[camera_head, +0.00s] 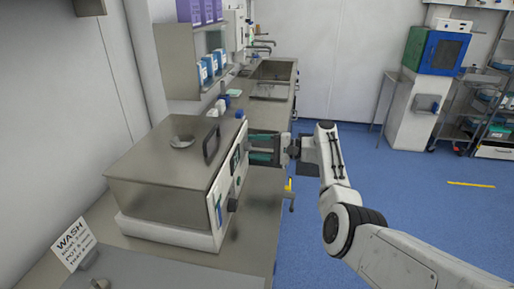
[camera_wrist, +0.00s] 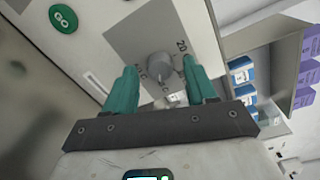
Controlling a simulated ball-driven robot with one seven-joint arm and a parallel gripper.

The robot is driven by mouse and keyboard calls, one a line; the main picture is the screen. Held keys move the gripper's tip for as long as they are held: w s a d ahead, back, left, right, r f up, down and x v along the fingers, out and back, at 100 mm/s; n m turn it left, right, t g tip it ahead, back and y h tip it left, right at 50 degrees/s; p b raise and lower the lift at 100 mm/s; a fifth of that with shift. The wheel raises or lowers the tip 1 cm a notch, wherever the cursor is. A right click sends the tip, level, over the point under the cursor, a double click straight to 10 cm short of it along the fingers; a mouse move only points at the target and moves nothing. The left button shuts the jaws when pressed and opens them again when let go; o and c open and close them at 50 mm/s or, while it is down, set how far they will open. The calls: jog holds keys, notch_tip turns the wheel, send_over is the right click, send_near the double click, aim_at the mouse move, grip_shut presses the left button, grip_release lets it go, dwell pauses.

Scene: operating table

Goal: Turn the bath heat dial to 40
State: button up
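The bath (camera_head: 165,165) is a steel-lidded box on a white base, on the counter at the left in the head view. Its control panel faces right. In the wrist view a grey round dial (camera_wrist: 160,66) sits on a grey plate with printed marks; "20" reads at its upper right, and the other marks are too blurred to read. My gripper (camera_head: 250,147) is at the panel's far end. In the wrist view its teal fingers (camera_wrist: 159,70) stand open on either side of the dial, with gaps visible. The dial's pointer setting cannot be told.
A dark knob (camera_head: 232,204) sits nearer on the panel. A sink (camera_head: 272,78) lies beyond, and a shelf with blue boxes (camera_head: 208,68) is on the wall. A wash sign (camera_head: 73,244) stands in front.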

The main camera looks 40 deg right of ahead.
jog(key=b+v, duration=0.1)
jog(key=v, duration=0.9)
jog(key=shift+s+d, duration=0.2)
jog(key=shift+s, duration=0.05)
dwell(0.4)
